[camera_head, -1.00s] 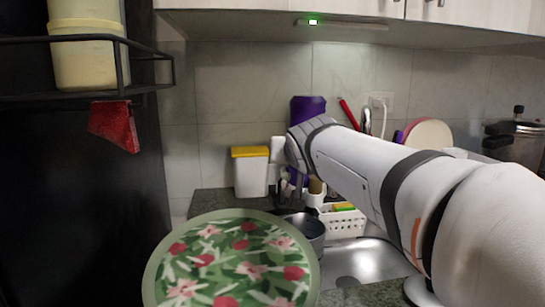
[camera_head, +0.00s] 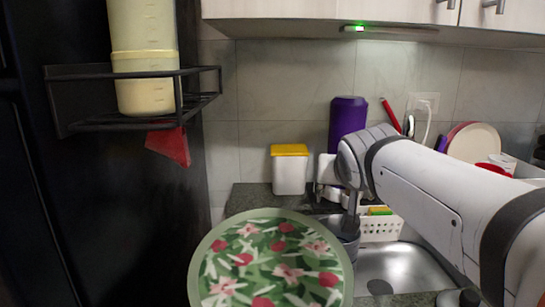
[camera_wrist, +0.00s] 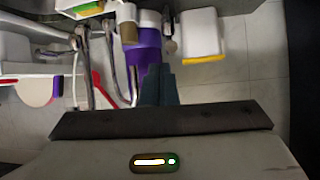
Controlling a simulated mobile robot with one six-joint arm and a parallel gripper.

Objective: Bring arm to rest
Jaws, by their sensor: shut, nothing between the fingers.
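My gripper (camera_wrist: 158,72) shows in the wrist view as two dark fingers pressed together with nothing between them. In the head view my arm reaches in from the right, and my gripper (camera_head: 353,212) hangs downward at its end, small and partly hard to make out. It is above the sink area, in front of the purple bottle (camera_head: 347,119) and right of the white container with the yellow lid (camera_head: 290,172). The purple bottle also shows behind the fingers in the wrist view (camera_wrist: 143,47).
A round floral tray (camera_head: 270,262) fills the lower middle. A black wall rack (camera_head: 135,125) at the left holds a pale yellow container (camera_head: 143,60). A white basket (camera_head: 380,228) sits behind the sink (camera_head: 400,268). Cabinets (camera_head: 330,10) overhang the top.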

